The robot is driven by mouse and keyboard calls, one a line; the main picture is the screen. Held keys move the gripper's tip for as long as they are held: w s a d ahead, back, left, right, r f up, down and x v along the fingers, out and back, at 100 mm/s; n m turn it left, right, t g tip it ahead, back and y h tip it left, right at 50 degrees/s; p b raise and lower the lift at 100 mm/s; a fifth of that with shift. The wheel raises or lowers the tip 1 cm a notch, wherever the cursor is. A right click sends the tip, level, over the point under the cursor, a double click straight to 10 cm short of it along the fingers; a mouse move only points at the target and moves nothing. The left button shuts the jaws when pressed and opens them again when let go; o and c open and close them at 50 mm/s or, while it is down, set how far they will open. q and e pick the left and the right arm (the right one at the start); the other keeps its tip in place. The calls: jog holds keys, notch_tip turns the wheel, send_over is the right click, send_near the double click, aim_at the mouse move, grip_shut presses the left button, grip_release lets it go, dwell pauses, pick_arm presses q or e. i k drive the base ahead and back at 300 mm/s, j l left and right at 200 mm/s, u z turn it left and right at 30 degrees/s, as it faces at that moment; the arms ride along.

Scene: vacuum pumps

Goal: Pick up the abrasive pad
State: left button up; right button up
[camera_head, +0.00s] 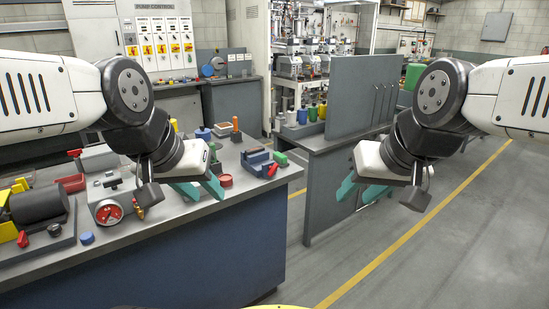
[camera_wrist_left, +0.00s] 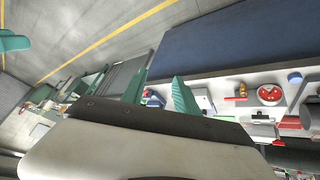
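I cannot make out the abrasive pad for certain. A small green block (camera_head: 280,158) lies at the right end of the workbench (camera_head: 185,262), beside a blue-grey vise-like part (camera_head: 256,160); I cannot tell whether it is the pad. My left gripper (camera_head: 209,199) hangs over the bench's front edge, its teal fingers apart and empty. Its fingers also show in the left wrist view (camera_wrist_left: 158,82), with a gap between them. My right gripper (camera_head: 352,201) is over the aisle in front of the grey panelled stand, its teal fingers apart with nothing between them.
A pump assembly with a red gauge (camera_head: 108,211), a dark motor (camera_head: 38,205) and a blue cap (camera_head: 87,238) occupy the bench's left. A grey upright panel (camera_head: 355,95) stands right. The floor right is clear.

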aim_at(281, 160)
jog(key=i+l, duration=0.5)
jog(key=i, duration=0.15)
jog(key=i+l+u, duration=0.1)
jog(key=i+l, duration=0.4)
jog(key=i, duration=0.1)
